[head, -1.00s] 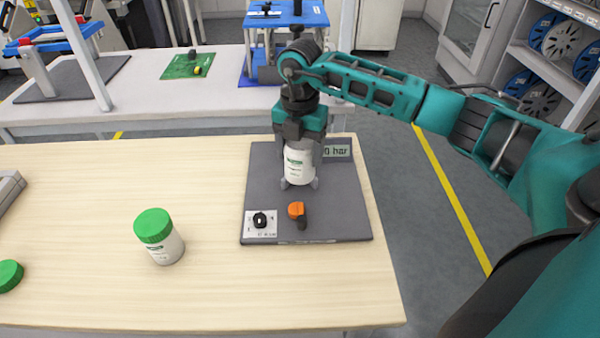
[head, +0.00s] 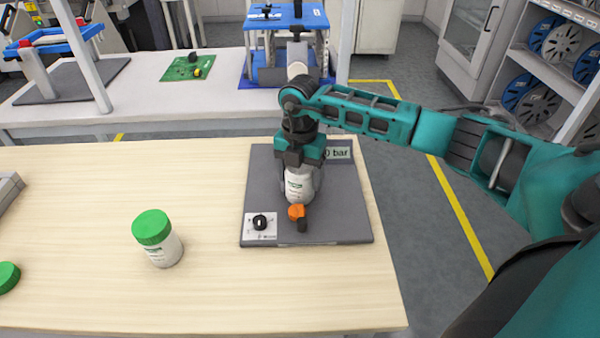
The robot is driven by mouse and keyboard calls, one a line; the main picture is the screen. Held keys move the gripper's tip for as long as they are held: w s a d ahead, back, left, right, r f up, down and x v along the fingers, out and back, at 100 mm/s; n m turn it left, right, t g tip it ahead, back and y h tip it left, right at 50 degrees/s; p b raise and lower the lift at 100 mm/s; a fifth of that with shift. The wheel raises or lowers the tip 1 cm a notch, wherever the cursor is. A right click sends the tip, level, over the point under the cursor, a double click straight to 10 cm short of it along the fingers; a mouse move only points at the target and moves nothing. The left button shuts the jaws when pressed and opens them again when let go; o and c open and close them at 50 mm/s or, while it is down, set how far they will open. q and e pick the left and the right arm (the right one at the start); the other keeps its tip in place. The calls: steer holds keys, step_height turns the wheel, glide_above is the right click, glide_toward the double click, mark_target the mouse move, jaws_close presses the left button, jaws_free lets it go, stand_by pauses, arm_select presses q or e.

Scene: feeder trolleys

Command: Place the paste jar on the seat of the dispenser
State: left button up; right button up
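The dispenser is a dark grey base plate (head: 345,215) at the right end of the wooden table. It carries a pressure display (head: 340,154), a black knob (head: 260,222) and an orange-topped valve (head: 297,213). My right gripper (head: 299,178) points down over the plate, shut on a white jar (head: 298,187) without a visible lid. The jar looks upright, just behind the orange valve. The seat is hidden by jar and gripper, and I cannot tell whether the jar touches it. My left gripper is not in view.
A second white jar with a green lid (head: 153,227) stands left of the plate. A loose green lid (head: 8,276) lies at the left edge, below a grey tray edge (head: 8,188). The table between is clear. A white table (head: 130,105) stands behind.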

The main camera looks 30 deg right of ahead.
steer(key=o, duration=0.3)
steer(key=shift+o, duration=0.2)
step_height(320, 180, up, 12)
steer(key=p, duration=0.1)
steer(key=shift+r, duration=0.2)
stand_by(0.6)
